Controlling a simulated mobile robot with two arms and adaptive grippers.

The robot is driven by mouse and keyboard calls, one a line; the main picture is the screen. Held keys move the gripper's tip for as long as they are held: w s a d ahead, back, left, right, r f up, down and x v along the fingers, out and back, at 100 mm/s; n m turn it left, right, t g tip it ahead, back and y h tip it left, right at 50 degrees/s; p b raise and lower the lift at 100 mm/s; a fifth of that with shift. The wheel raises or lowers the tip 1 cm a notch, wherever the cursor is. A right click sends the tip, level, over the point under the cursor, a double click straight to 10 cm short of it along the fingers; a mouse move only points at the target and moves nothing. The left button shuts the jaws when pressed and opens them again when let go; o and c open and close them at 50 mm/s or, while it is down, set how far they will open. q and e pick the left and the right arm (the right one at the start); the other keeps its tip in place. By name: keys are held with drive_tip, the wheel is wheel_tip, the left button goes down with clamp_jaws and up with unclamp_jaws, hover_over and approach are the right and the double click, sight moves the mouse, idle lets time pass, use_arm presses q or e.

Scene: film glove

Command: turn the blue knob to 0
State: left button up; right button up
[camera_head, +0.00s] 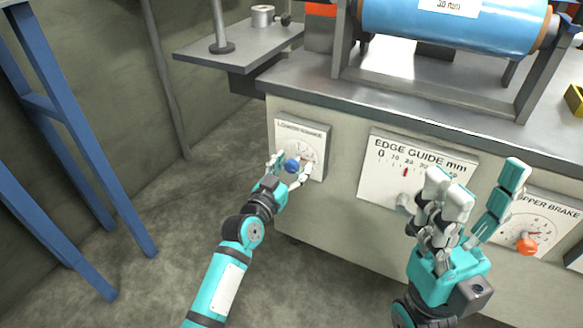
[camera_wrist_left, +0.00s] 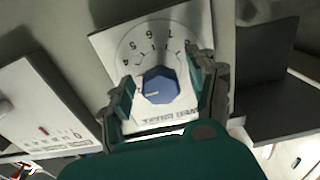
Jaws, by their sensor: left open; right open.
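The blue knob (camera_head: 292,165) sits on the white dial plate marked LOWER BRAKE (camera_head: 316,141), on the machine's front panel. In the left wrist view the faceted blue knob (camera_wrist_left: 160,85) shows a pale pointer line, with printed numbers around it on the dial plate (camera_wrist_left: 125,45). My left gripper (camera_head: 288,169) is open at the dial, its fingers on either side of the knob. In the left wrist view the fingers (camera_wrist_left: 162,95) stand apart around the knob; I cannot tell whether they touch it. My right gripper (camera_head: 470,195) is open and empty before the panel.
An EDGE GUIDE plate (camera_head: 377,185) with a red marker is right of the dial. An orange knob (camera_head: 527,246) is on the UPPER BRAKE dial at right. A blue roller (camera_head: 455,25) lies above. A blue frame (camera_head: 45,105) stands left; the floor between is clear.

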use_arm(q)
drive_tip(key=c, duration=1.2)
